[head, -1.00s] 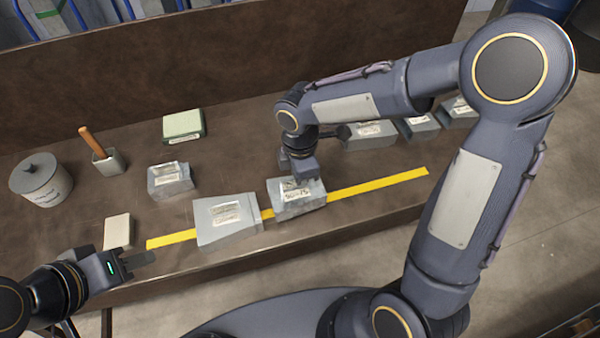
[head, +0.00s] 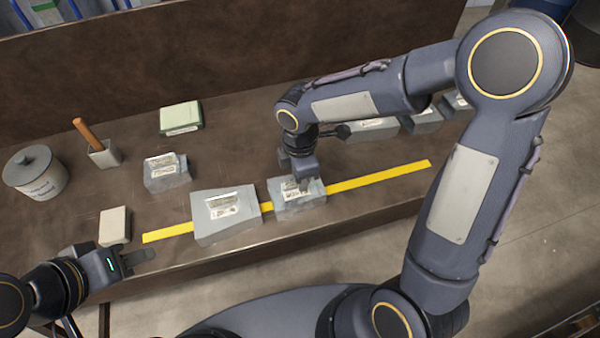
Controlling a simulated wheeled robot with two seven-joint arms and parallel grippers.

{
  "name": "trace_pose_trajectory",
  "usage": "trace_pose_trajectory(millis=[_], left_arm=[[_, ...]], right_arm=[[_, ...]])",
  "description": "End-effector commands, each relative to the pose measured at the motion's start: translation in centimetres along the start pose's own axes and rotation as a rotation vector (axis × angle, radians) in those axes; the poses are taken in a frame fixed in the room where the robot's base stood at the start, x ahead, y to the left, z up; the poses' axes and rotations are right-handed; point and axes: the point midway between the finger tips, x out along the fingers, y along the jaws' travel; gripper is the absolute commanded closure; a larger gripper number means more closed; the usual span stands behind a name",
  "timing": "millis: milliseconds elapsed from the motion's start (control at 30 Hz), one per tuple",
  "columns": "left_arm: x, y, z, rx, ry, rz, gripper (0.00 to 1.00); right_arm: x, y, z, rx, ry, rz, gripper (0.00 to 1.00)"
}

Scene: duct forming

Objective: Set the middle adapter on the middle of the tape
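The yellow tape (head: 380,178) runs along the front of the bench. A grey sheet-metal adapter (head: 285,207) with a white label sits across the tape near its middle, probably the middle adapter. My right gripper (head: 303,180) points down onto this adapter from above, and its fingers hide part of the label. I cannot tell whether they are closed on it. A larger grey duct piece (head: 225,225) sits on the tape just left of it, close or touching. My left gripper (head: 145,256) is low at the bench's front left edge, apart from the pieces; its finger gap is unclear.
Another grey piece (head: 166,180) stands behind the tape at left. Several more (head: 372,131) stand at back right, partly behind my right arm. A lidded pot (head: 38,178), a cup with a wooden handle (head: 104,155), a green-white box (head: 180,118) and a pale block (head: 114,226) are at left.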

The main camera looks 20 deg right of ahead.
Motion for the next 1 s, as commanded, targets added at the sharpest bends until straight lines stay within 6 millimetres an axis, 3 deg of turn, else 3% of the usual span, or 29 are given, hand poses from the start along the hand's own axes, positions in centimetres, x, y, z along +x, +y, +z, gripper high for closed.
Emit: trace_pose_trajectory(millis=[300, 700, 1000], left_arm=[[0.0, 0.0, 0.0, 0.000, 0.000, 0.000, 0.64], [-0.3, 0.1, -0.1, 0.000, 0.000, 0.000, 0.64], [-0.3, 0.1, -0.2, 0.000, 0.000, 0.000, 0.64]], right_arm=[[-0.4, 0.0, 0.0, 0.001, 0.000, 0.001, 0.69], [-6.5, 0.1, 0.0, 0.001, 0.001, 0.004, 0.69], [-7.8, 0.0, 0.0, -0.001, 0.000, 0.000, 0.69]])
